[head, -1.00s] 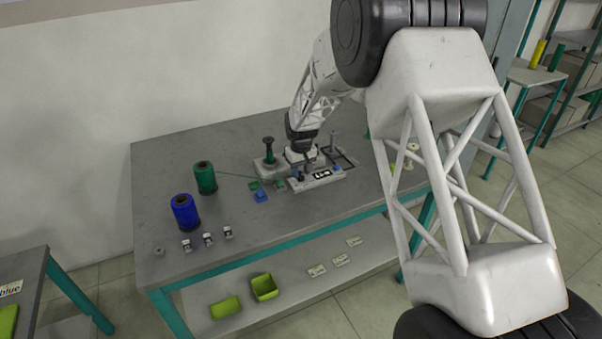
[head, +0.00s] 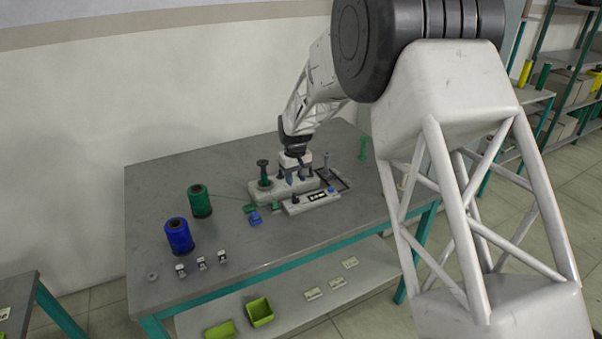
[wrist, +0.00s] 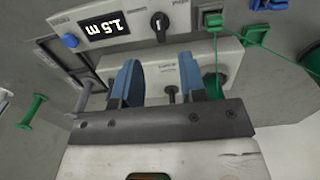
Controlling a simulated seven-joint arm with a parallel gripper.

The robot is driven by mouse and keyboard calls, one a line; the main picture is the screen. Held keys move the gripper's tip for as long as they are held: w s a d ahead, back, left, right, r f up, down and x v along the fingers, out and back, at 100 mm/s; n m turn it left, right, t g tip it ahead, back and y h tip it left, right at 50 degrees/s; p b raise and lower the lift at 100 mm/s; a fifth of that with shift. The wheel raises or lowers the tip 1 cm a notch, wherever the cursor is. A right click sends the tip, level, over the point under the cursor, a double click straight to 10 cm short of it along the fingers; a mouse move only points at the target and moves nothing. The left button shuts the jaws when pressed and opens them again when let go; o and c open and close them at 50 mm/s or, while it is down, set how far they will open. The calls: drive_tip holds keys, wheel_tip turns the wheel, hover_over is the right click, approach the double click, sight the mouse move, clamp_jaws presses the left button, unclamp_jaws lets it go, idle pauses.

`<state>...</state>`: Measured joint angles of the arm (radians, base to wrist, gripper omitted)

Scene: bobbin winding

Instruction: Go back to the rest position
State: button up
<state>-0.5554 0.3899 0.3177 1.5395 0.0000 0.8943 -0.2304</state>
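My gripper (head: 298,178) hangs over the winding machine (head: 263,194) on the grey table. In the wrist view its two blue fingers (wrist: 158,78) stand apart with nothing held between them. A small dark post of the machine (wrist: 171,94) shows beyond the gap. A green spool on a spindle (head: 263,173) stands at the machine's left, with green thread running to a green clip (wrist: 213,20).
Green (head: 200,201) and blue (head: 179,236) thread cones stand at the table's left. Several small white-and-black pieces (head: 202,263) lie near the front edge. A green bobbin (head: 363,148) stands at the back right. Lime bins (head: 260,311) sit on the lower shelf.

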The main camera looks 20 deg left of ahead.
drive_tip(key=s+d+r+m, duration=0.1)
drive_tip(key=s+d+r, duration=0.55)
drive_tip(key=d, duration=0.35)
drive_tip(key=s+d+r+m+t, duration=0.1)
drive_tip(key=s+d+r+m, duration=0.1)
drive_tip(key=s+d+r, duration=0.6)
drive_tip(key=s+d+r+m, duration=0.15)
drive_tip(key=d+r, duration=0.45)
drive_tip(key=d, duration=0.6)
drive_tip(key=s+d+m, duration=0.1)
drive_tip(key=s+d, duration=0.5)
drive_tip(key=s, duration=0.4)
drive_tip(key=s+d+m+t, duration=0.1)
drive_tip(key=s+d+m, duration=0.1)
drive_tip(key=s+d, duration=0.4)
drive_tip(key=s+d+m, duration=0.1)
drive_tip(key=s+d, duration=0.5)
drive_tip(key=s, duration=0.9)
drive_tip(key=shift+m+t, duration=0.3)
drive_tip(key=shift+m, duration=0.05)
drive_tip(key=shift+s+r, duration=0.1)
